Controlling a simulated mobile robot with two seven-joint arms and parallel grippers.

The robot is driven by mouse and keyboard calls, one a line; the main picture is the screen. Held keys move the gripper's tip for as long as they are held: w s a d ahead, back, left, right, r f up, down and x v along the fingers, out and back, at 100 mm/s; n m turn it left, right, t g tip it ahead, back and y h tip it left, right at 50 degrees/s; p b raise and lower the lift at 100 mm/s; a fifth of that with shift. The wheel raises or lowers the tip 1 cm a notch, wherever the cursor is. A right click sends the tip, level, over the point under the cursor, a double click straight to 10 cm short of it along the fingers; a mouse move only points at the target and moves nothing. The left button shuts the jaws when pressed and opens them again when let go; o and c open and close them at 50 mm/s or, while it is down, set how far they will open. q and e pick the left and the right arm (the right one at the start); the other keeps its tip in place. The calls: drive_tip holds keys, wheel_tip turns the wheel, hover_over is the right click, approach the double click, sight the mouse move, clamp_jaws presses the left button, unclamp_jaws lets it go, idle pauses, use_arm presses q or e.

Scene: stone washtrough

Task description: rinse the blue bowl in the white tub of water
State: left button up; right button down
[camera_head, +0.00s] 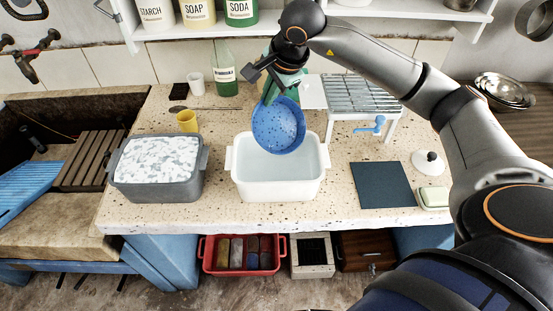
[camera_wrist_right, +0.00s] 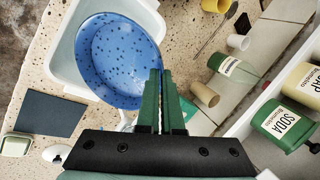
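The blue bowl (camera_head: 278,128), dotted with dark specks inside, is tilted with its opening toward the head camera. It hangs over the back part of the white tub (camera_head: 278,190), which holds pale clear water; the bowl looks above the water. My right gripper (camera_head: 270,93) is shut on the bowl's upper rim. In the right wrist view the green fingers (camera_wrist_right: 160,98) pinch the edge of the bowl (camera_wrist_right: 112,58), and the white tub (camera_wrist_right: 62,72) lies beyond it. My left gripper is out of view.
A grey tub of foam (camera_head: 159,195) stands left of the white tub. A yellow cup (camera_head: 187,121), a green bottle (camera_head: 226,75) and a white wire rack (camera_head: 360,97) stand behind. A dark mat (camera_head: 382,185) and a soap dish (camera_head: 433,197) lie right.

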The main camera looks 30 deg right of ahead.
sight(269, 112)
drive_tip(key=shift+r+p, duration=1.35)
drive_tip(key=shift+r, duration=0.75)
